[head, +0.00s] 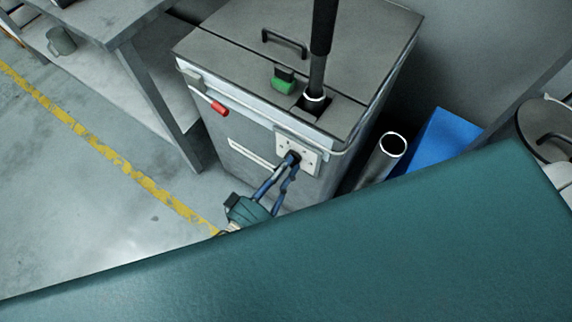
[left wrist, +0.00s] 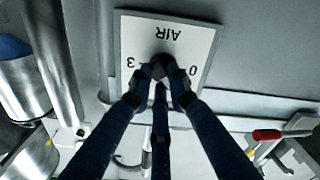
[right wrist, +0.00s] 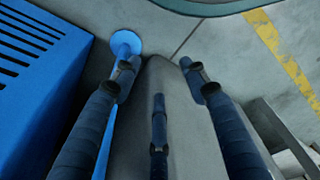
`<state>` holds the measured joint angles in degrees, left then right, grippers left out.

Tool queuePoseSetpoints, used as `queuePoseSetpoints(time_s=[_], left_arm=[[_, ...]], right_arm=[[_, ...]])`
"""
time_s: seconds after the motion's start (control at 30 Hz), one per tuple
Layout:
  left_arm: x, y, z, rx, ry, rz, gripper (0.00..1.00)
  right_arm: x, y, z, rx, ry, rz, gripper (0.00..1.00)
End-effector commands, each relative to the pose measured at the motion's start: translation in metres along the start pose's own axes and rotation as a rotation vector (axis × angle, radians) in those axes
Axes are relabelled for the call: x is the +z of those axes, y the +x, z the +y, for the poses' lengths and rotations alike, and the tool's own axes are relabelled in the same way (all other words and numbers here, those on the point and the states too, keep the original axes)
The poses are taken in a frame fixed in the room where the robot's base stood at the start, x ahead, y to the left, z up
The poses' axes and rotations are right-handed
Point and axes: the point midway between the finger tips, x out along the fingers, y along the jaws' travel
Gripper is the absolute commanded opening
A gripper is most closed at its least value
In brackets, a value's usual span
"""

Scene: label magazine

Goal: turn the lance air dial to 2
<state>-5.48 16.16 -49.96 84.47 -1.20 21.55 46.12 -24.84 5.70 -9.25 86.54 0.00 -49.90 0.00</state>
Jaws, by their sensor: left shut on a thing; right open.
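The lance air dial (head: 292,156) is a small dark knob on a white plate (head: 308,158) on the front of the grey cabinet. In the left wrist view the plate (left wrist: 200,45) appears upside down, with "AIR", "3" and "0" readable. The knob (left wrist: 163,62) is mostly covered by my fingers, so its pointer setting cannot be read. My left gripper (head: 285,168) is shut on the dial; its fingertips (left wrist: 161,76) close around the knob. My right gripper (right wrist: 158,70) is open and empty, away from the dial, and out of sight in the head view.
The cabinet top (head: 235,35) carries a black handle, a green switch (head: 283,82) and an upright black lance (head: 320,50). A red-ended lever (head: 219,108) sticks out at the front left. A metal tube (head: 382,160) and a blue box (head: 438,138) stand to the right.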

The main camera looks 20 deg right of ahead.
Motion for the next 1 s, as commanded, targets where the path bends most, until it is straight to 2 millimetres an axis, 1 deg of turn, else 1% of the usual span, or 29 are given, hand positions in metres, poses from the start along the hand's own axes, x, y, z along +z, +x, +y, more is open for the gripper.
queuePoseSetpoints(time_s=[0.2,0.53,0.8,1.0], left_arm=[[0.001,-0.001,-0.001,-0.002,0.206,-0.001,0.00],[0.003,-0.001,-0.001,-0.002,0.520,-0.002,0.00],[0.004,-0.001,-0.003,-0.002,0.774,-0.003,0.00],[0.005,-0.001,-0.003,-0.001,0.945,-0.003,0.00]], right_arm=[[0.013,0.011,-0.001,-0.002,-0.002,-0.011,0.44],[0.028,0.022,-0.002,-0.002,-0.004,-0.021,0.44],[0.034,0.027,-0.002,-0.002,-0.005,-0.025,0.44],[0.035,0.027,-0.001,-0.002,-0.006,-0.023,0.44]])
